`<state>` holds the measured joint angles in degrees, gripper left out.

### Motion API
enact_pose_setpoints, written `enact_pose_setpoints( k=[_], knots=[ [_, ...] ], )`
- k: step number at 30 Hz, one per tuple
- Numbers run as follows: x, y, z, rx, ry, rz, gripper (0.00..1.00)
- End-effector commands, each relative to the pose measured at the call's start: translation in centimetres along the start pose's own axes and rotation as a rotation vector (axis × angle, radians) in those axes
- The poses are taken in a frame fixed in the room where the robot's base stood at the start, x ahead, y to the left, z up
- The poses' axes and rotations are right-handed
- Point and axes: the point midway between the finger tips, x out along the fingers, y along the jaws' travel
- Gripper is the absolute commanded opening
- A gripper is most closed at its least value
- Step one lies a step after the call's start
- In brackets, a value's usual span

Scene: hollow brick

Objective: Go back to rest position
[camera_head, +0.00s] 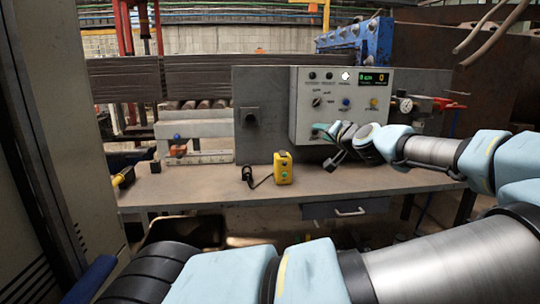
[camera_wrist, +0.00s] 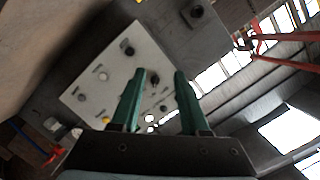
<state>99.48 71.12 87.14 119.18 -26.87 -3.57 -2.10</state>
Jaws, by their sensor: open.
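My gripper (camera_head: 326,143) is in front of the lower part of the grey control box (camera_head: 302,100) in the head view, above the workbench (camera_head: 215,190). In the wrist view, the two green fingers of my gripper (camera_wrist: 162,76) are apart with nothing between them. The control box also shows in the wrist view (camera_wrist: 96,88), tilted, behind the fingers. It carries several knobs and buttons and, in the head view, a small lit display (camera_head: 374,80). I cannot tell how far the fingertips are from the box face.
A gauge (camera_head: 405,105) and red-handled valve (camera_head: 447,104) are right of the box. A tall cabinet (camera_head: 75,150) stands at left. The bench's left front is mostly clear.

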Motion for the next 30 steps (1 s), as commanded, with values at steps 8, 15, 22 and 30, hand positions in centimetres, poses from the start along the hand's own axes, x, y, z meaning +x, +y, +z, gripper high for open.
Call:
enact_pose_setpoints(
  k=[8, 15, 22, 30],
  knots=[
    [4.1, -1.3, 10.7, -0.032, -0.279, 0.041, 0.45],
    [3.8, -1.7, 25.9, -0.133, -0.708, 0.179, 0.45],
    [-1.4, -1.2, 32.9, -0.263, -0.997, 0.374, 0.45],
    [-8.0, -2.8, 32.9, -0.393, -1.125, 0.601, 0.45]
  ],
)
